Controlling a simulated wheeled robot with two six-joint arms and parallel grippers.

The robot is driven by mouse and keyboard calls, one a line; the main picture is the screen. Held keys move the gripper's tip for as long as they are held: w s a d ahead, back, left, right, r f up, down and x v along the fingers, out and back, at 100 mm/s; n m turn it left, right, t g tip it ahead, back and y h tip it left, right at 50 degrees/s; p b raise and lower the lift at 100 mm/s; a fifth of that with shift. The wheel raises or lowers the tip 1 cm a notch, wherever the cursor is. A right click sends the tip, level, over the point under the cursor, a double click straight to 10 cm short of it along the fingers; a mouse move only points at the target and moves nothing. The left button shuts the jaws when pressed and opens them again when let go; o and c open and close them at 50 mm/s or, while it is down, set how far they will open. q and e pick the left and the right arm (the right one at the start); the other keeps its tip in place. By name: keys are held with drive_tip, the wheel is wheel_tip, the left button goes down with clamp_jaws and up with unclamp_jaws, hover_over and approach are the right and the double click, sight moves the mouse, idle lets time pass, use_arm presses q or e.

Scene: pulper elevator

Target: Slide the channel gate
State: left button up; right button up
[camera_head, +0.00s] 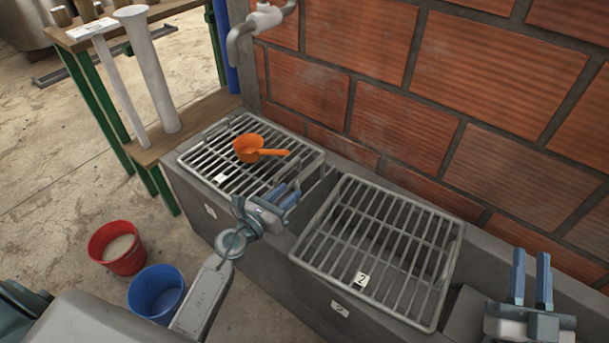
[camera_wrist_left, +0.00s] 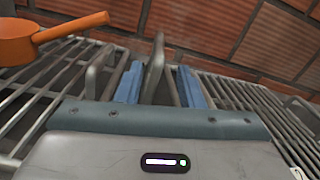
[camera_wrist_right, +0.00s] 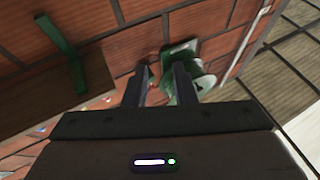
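My left gripper (camera_head: 281,195) is over the channel gap between the two grates, its blue fingers apart. In the left wrist view, the left gripper (camera_wrist_left: 160,85) has a grey upright piece (camera_wrist_left: 154,65), apparently part of the channel gate, between its fingers, with gaps visible beside it. Another grey upright bar stands just left of the fingers. The gate's lower part is hidden by the gripper. My right gripper (camera_head: 531,280) is open and empty at the right end of the channel, its fingers pointing up; it also shows in the right wrist view (camera_wrist_right: 162,85).
An orange scoop (camera_head: 248,148) lies on the left grate (camera_head: 219,155). The right grate (camera_head: 335,225) carries a numbered tag. A brick wall (camera_head: 360,45) runs behind the channel. A red bucket (camera_head: 104,256) and a blue bucket (camera_head: 145,300) stand on the floor.

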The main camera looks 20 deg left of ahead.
sight(301, 178)
use_arm(q)
drive_tip(key=x, duration=0.6)
drive_tip(key=shift+w, duration=0.2)
drive_tip(key=shift+x, duration=0.85)
use_arm(e)
drive_tip(key=shift+s+r+t, duration=0.2)
drive_tip(key=shift+r+t, duration=0.4)
drive_tip(key=shift+r, duration=0.35)
use_arm(q)
drive_tip(key=shift+c, duration=0.2)
clamp_jaws()
